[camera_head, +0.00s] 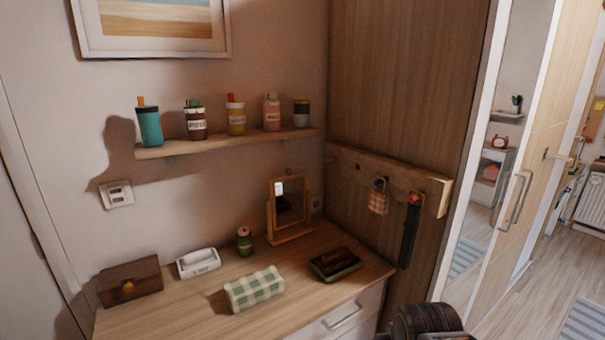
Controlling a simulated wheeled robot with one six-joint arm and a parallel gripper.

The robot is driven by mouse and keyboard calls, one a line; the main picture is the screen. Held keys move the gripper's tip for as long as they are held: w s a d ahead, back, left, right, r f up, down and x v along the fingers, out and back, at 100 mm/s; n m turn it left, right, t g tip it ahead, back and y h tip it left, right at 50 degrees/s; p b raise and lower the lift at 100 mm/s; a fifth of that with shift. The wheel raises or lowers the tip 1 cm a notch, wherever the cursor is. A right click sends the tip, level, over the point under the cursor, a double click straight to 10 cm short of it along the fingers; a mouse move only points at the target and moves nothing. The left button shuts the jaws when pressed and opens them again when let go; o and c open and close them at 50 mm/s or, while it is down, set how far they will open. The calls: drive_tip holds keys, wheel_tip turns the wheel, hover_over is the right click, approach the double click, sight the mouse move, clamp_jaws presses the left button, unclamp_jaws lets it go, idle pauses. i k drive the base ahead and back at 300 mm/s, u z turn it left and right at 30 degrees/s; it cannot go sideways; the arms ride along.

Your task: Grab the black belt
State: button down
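A black belt (409,236) hangs straight down from the right part of a wooden hook rail (346,165), which is fixed to the side of a tall wooden cabinet. A small red spot shows at the belt's top, by the hook. A dark rounded part, which looks like part of my arm, shows at the bottom edge below the belt. No gripper fingers show, so I cannot see whether they are open or shut.
The dresser (185,320) holds a brown box (130,284), a green checked box (254,289), a mirror (290,208) and a dark tray (335,265). A shelf (225,143) holds several bottles. Open floor (525,275) lies at right.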

sight(413, 213)
drive_tip(key=z, duration=1.85)
drive_tip(key=i, duration=1.1)
drive_tip(key=u, duration=4.1)
